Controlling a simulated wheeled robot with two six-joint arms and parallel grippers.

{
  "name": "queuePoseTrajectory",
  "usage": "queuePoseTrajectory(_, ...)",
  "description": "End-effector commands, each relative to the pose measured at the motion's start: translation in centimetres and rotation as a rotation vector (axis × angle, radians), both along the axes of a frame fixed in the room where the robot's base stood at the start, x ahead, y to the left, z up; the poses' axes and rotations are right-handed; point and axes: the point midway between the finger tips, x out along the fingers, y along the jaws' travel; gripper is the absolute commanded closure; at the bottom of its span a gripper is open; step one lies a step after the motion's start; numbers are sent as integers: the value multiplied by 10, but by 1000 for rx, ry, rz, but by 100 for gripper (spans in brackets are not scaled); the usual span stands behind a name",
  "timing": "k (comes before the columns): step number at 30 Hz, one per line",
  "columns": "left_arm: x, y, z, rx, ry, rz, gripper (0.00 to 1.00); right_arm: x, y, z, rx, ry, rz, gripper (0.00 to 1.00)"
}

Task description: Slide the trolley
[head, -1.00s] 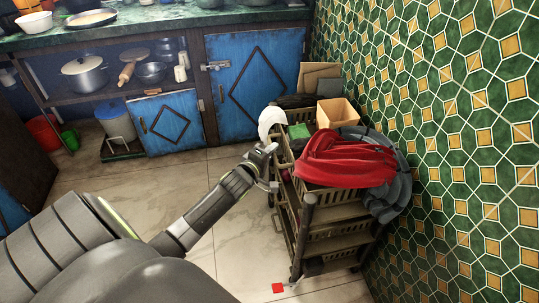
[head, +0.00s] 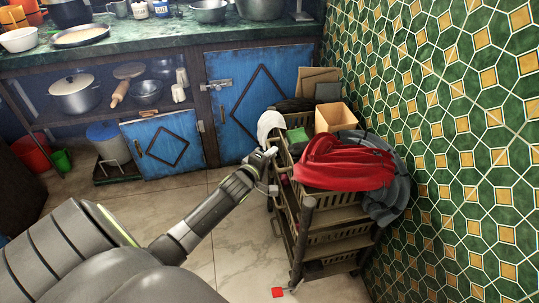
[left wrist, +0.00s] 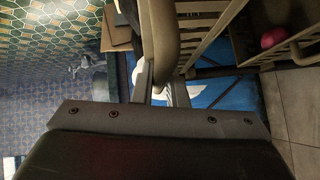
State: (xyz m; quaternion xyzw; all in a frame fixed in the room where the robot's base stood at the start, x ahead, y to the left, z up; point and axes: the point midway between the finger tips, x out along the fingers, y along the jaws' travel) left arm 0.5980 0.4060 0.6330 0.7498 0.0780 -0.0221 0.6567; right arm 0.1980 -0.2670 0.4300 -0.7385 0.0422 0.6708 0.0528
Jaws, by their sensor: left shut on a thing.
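The trolley (head: 323,228) is a brown, tiered slatted cart standing upright beside the tiled wall on the right. A red cloth (head: 340,166) and a grey cloth (head: 388,200) drape over its top. My left gripper (head: 272,172) is at the trolley's left side, near the top. In the left wrist view its two fingers (left wrist: 160,92) are shut on a smooth brown rail of the trolley (left wrist: 162,40); the palm hides part of the grip. My right gripper is not in view.
Blue cupboards (head: 250,95) under a green counter (head: 185,30) stand behind the trolley. A small red square (head: 278,292) lies by the trolley's near foot. Tiled floor (head: 225,235) left of the trolley is clear.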

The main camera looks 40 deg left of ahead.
Motion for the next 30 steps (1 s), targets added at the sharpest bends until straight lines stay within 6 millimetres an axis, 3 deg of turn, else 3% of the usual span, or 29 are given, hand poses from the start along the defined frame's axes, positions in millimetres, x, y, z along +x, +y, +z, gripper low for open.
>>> queuePoseTrajectory(8, 2, -4, 3, -8, -9, -4, 100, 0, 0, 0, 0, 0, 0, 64)
queuePoseTrajectory(9, 2, -4, 3, -8, -9, -4, 84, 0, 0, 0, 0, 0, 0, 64)
queuePoseTrajectory(13, 2, -3, 2, -6, -7, -3, 66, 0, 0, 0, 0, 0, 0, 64)
queuePoseTrajectory(23, -1, -1, 1, -2, -2, -1, 66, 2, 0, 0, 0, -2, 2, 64)
queuePoseTrajectory(30, -30, -3, 4, 0, 0, -2, 66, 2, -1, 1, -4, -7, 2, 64)
